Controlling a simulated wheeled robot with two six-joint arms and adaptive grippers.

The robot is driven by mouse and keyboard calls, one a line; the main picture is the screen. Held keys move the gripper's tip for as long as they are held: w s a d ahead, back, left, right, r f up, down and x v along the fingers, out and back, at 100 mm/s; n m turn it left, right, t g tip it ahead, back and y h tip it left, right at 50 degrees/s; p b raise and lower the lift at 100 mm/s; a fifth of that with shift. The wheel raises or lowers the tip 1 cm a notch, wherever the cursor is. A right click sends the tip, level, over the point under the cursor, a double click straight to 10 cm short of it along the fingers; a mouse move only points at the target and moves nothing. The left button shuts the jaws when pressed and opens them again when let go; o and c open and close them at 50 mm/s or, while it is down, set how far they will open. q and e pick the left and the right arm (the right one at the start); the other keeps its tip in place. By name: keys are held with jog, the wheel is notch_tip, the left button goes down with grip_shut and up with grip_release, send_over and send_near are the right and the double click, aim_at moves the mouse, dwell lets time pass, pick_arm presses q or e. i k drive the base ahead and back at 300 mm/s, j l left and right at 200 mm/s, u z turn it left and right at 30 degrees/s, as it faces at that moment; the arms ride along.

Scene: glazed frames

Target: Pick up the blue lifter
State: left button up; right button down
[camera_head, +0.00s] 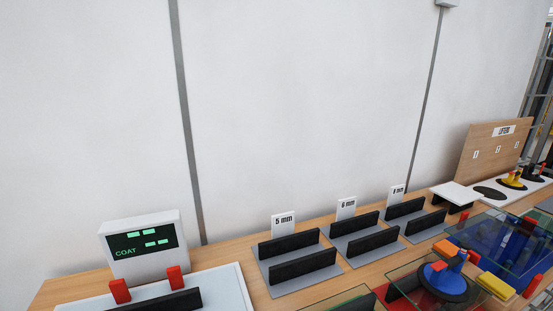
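The blue lifter (437,275) is at the lower right of the head view. It has a blue body and handle over a dark round pad. It appears to sit on a clear glass pane (408,282) over a red surface. Neither of my grippers shows in this view.
A yellow block (497,286) and red blocks are close to the lifter. A blue area (490,240) with glass lies behind it. Black-railed racks (300,267) marked in mm line the back, with a COAT display (143,246) at left. A yellow lifter (513,181) stands by the LIFTERS board (490,152).

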aim_at(447, 285)
jog(key=z, duration=1)
